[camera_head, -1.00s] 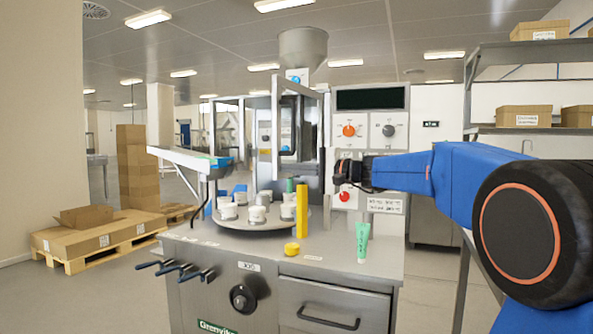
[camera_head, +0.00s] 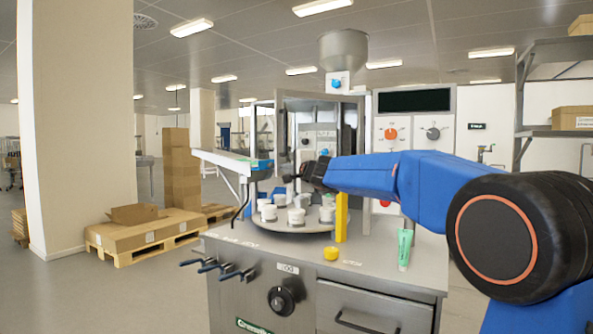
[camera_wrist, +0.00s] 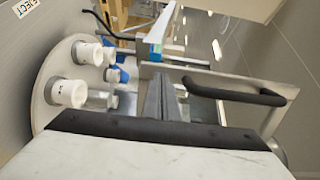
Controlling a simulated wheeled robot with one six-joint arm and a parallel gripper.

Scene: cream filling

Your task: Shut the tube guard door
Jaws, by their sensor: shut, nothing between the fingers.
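The tube guard door (camera_head: 284,125) is a clear panel in a grey metal frame at the filling machine, and it appears to stand open. It also shows in the wrist view (camera_wrist: 204,78), with a black bar handle (camera_wrist: 232,91) on it. My gripper (camera_head: 291,179) is shut and empty in front of the machine, over the turntable side. In the wrist view its grey fingers (camera_wrist: 163,92) are just left of the handle, and I cannot tell whether they touch the door. My forearm hides the lower right of the guard in the head view.
White tubs (camera_head: 297,216) stand on the round turntable (camera_head: 290,228). A chute (camera_head: 226,160) juts out left. Open floor lies left of the machine.

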